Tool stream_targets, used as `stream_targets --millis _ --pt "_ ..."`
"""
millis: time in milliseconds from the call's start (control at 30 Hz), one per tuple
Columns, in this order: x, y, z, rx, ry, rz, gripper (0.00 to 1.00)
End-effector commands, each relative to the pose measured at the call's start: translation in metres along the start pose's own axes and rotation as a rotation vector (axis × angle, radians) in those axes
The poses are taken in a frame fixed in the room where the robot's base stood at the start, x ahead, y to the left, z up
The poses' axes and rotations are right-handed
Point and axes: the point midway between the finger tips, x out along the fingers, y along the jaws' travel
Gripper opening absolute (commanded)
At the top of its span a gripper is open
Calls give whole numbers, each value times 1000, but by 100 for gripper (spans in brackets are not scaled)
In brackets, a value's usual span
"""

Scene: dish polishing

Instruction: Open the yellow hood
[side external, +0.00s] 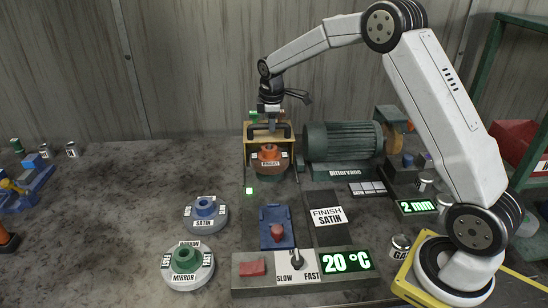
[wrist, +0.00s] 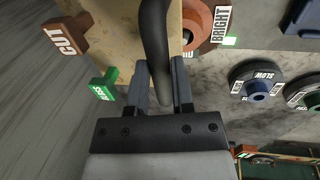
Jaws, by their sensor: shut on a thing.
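The yellow hood (side external: 249,151) stands at the back middle of the bench, around an orange-hubbed wheel labelled BRIGHT (side external: 268,156). The wheel shows in front of it. A black bar handle (side external: 284,131) runs across the hood's upper front. My gripper (side external: 271,124) is at this handle, coming from above. In the wrist view, the fingers of my gripper (wrist: 160,80) are shut on the dark handle bar (wrist: 153,35), one on each side. The hood's tan panel (wrist: 120,40) lies behind the bar. I cannot tell how far the hood is raised.
A green motor (side external: 342,142) stands right of the hood. Wheels labelled SATIN (side external: 205,214) and MIRROR (side external: 187,265) lie at the front left. A control panel with a lever (side external: 296,262) is at the front. Brown CUT (wrist: 66,37) and green GLOSS (wrist: 104,85) blocks sit beside the hood.

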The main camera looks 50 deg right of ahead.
Motion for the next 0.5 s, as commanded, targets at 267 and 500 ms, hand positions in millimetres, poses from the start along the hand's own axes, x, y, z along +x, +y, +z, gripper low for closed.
stream_targets --millis 267,500 --pt "5 30 -2 1 5 6 0" --pt "9 50 -2 0 5 5 0"
